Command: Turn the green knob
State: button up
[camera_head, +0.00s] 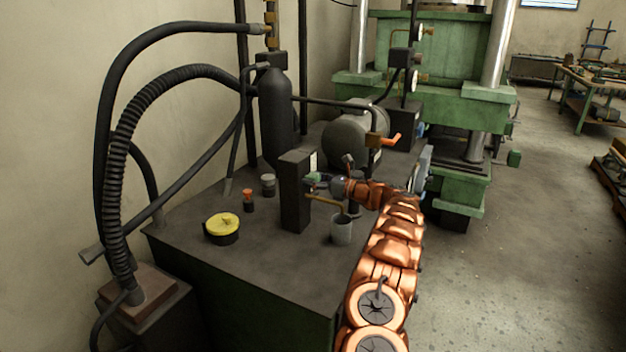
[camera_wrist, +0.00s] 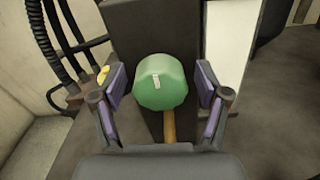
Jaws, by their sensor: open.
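The green knob (camera_wrist: 160,84) sits on the face of a dark upright box (camera_wrist: 150,30) in the wrist view. A pale mark on the knob points nearly straight up, tilted slightly left. My gripper (camera_wrist: 161,86) is open, with one purple-padded finger on each side of the knob and a gap on both sides. In the head view the box (camera_head: 295,195) stands on the dark bench top, and my gripper (camera_head: 318,181) reaches its right face from the right. The knob is small and partly hidden by my gripper there.
A wooden-coloured handle (camera_head: 325,200) sticks out below the knob, above a grey cup (camera_head: 341,230). A yellow-lidded pot (camera_head: 222,228) and black hoses (camera_head: 125,150) are to the left. A grey motor (camera_head: 350,130) stands behind.

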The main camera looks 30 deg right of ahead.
jog(key=c, duration=1.2)
jog(key=shift+f, duration=0.1)
